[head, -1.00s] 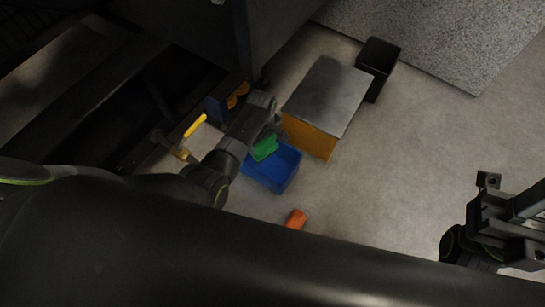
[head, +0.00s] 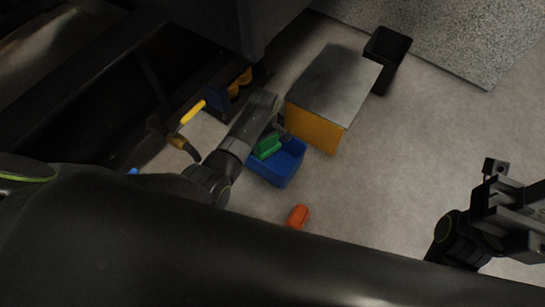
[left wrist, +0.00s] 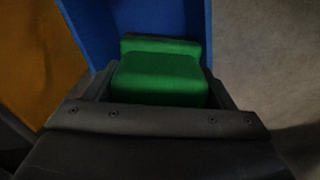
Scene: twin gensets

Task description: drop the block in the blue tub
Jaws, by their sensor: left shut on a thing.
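A green block (head: 268,146) is held in my left gripper (head: 276,134), at the upper left part of the blue tub (head: 283,172). In the left wrist view the green block (left wrist: 160,72) sits between the jaws (left wrist: 158,98), with the blue tub (left wrist: 208,30) behind and around it. I cannot tell how far the block is above the tub's floor. My right gripper (head: 497,172) is at the right edge of the head view; its jaws are not clear.
A yellow box with a grey top (head: 333,90) stands just right of the tub. A black bin (head: 388,52) is behind it. An orange object (head: 298,216) lies on the floor in front. A yellow-handled thing (head: 192,112) is at the left. Floor to the right is clear.

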